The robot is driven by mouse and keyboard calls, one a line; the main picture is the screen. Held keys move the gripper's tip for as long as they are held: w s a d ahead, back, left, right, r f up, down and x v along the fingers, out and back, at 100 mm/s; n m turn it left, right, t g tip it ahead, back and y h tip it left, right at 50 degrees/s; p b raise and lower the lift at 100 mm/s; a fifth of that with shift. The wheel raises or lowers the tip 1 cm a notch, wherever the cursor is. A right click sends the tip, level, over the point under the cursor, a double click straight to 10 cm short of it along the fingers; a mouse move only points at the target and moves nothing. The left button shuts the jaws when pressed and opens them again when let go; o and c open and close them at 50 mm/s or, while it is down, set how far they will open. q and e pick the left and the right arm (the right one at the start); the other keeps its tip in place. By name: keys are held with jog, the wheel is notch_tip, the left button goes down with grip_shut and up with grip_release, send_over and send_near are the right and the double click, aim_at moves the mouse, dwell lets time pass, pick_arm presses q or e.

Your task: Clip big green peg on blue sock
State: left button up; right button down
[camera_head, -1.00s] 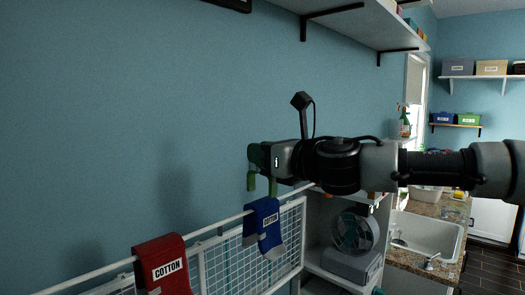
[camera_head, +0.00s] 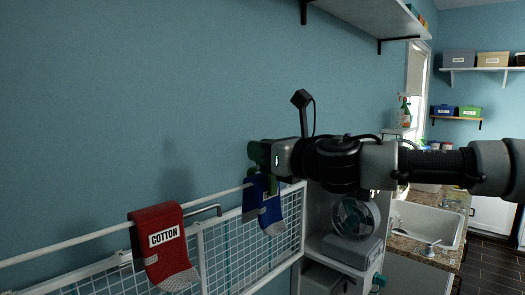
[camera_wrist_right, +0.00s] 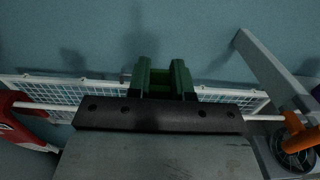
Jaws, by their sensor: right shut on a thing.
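The blue sock (camera_head: 265,208) with a grey toe hangs over the white rail of the rack in the head view. My right gripper (camera_head: 262,158) is just above the sock's top, shut on the big green peg (camera_head: 254,152). The peg is at the top edge of the sock, and I cannot tell whether it straddles the fabric. In the right wrist view, green prongs (camera_wrist_right: 160,82) stick out past the dark gripper body, and the blue sock is hidden. My left gripper is not in view.
A red sock (camera_head: 164,240) labelled COTTON hangs on the same rail (camera_head: 70,243) to the left. A white wire rack (camera_head: 225,245) is below. A shelf unit with a fan (camera_head: 354,222) and a sink (camera_head: 425,222) stand to the right. Blue wall lies behind.

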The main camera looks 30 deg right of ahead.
jog(key=c, duration=0.9)
grip_release()
jog(key=shift+c, duration=0.2)
jog(key=shift+s, duration=0.1)
jog(key=b+v, duration=0.2)
jog(key=v, duration=0.8)
jog(key=shift+s+d, duration=0.2)
jog(key=shift+s, duration=0.1)
